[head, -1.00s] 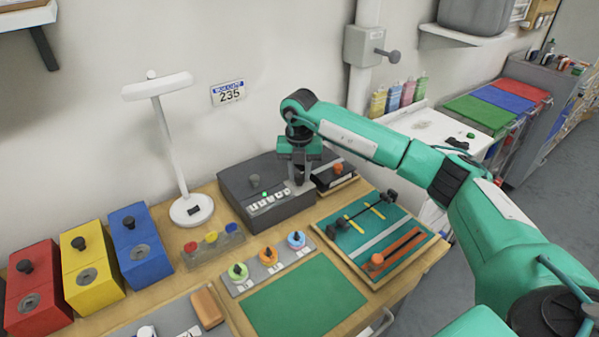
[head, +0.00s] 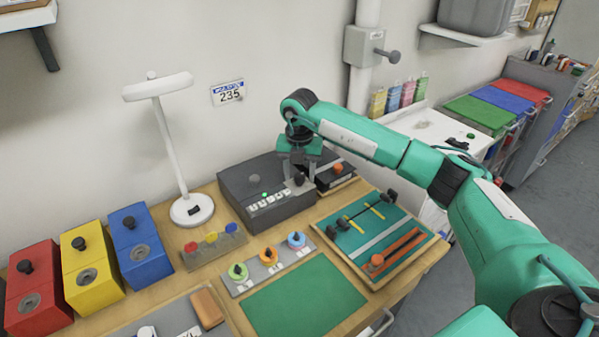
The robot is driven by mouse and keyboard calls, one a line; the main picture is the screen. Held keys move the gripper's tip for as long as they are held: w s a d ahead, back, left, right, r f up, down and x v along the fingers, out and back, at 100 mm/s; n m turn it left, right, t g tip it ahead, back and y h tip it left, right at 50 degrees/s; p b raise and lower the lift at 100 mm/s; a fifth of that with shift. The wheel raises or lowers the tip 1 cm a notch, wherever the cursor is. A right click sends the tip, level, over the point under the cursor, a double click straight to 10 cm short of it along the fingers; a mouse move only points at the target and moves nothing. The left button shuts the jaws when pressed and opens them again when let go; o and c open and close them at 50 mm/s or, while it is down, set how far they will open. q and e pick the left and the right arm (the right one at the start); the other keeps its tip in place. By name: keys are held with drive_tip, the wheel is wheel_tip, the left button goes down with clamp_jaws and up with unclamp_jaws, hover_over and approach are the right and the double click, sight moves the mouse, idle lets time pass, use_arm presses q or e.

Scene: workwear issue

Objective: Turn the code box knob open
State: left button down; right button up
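The code box (head: 238,181) is a dark grey box at the back of the table, with a row of pale keys and a lit green light on its sloped front. A black knob (head: 299,179) shows at the right end of this front. My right gripper (head: 298,172) points down over the right end of the box, right at the black knob. Its fingertips are small and dark here, and I cannot tell whether they touch or grip the knob. My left gripper is out of view.
A black case with an orange knob (head: 337,169) stands close on the right of the box. A white lamp (head: 192,210) is to its left. In front are a panel with coloured rings (head: 268,256), a green mat (head: 303,300) and a tool board (head: 372,235).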

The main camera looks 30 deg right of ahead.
sight(300, 175)
drive_tip(key=shift+r, duration=0.5)
use_arm(q)
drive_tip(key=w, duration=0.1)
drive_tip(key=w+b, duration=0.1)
drive_tip(key=b, duration=0.1)
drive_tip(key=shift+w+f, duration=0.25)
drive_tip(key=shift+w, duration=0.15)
use_arm(e)
wheel_tip(300, 175, up, 13)
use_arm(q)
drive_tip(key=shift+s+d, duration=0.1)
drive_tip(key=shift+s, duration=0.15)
use_arm(e)
drive_tip(key=shift+f, duration=0.1)
